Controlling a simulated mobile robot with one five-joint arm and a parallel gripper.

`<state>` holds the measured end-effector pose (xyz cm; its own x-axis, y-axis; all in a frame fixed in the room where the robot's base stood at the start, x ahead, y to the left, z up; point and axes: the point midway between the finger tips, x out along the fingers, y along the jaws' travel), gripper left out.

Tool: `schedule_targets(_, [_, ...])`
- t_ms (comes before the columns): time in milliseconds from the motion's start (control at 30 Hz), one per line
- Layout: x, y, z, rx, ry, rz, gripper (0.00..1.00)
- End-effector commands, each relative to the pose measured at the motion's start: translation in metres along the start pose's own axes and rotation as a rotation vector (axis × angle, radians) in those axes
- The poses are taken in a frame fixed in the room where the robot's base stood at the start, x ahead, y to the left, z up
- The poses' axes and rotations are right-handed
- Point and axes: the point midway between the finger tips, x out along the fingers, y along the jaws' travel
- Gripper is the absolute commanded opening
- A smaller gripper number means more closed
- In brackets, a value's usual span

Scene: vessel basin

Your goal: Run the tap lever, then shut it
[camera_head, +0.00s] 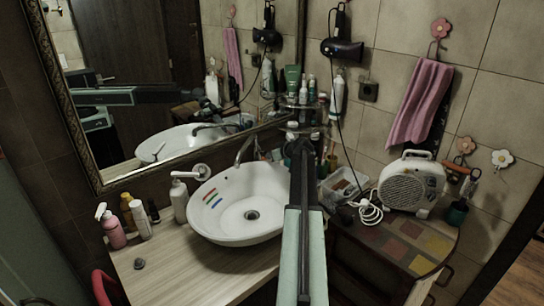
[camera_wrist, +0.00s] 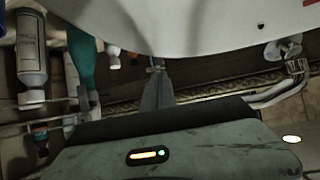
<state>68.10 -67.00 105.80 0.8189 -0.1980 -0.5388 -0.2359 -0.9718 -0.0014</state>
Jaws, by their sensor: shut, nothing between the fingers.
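The tap's thin curved metal spout (camera_head: 243,150) rises behind the white basin (camera_head: 226,222) in the head view. My gripper (camera_head: 300,142) is at the far end of my arm, right of the tap and before the shelf of bottles. In the wrist view my gripper (camera_wrist: 157,72) shows as narrow dark fingers, shut and empty, close to the pale underside or rim of a white curved surface. A bent chrome piece (camera_wrist: 285,92) lies right of the fingers, apart from them; I cannot tell if it is the tap.
Bottles (camera_head: 113,228) stand left of the basin, with a white pump bottle (camera_head: 179,200) nearer it. A large mirror (camera_head: 140,120) hangs behind. Right of my arm are a clear box (camera_head: 343,186) and a white heater (camera_head: 410,185).

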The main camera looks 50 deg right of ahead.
Motion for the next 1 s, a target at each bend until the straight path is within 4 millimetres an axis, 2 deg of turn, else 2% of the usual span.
schedule_targets(33, [-0.002, 0.002, 0.006, -0.006, -0.015, 0.0, 0.0])
schedule_targets(100, [-0.002, 0.003, 0.007, -0.005, -0.015, 0.001, 0.0])
schedule_targets(267, [-0.006, 0.004, 0.001, -0.004, -0.014, 0.002, 0.0])
schedule_targets(367, [-0.012, 0.003, -0.01, -0.004, -0.011, 0.002, 0.0])
schedule_targets(533, [-0.027, -0.003, -0.043, -0.003, -0.002, -0.002, 0.0])
schedule_targets(800, [-0.1, -0.003, -0.023, 0.001, 0.001, 0.003, 0.0])
schedule_targets(900, [-0.115, -0.003, -0.019, 0.0, 0.001, 0.001, 0.0])
schedule_targets(1000, [-0.12, -0.003, -0.017, -0.001, 0.001, 0.0, 0.0])
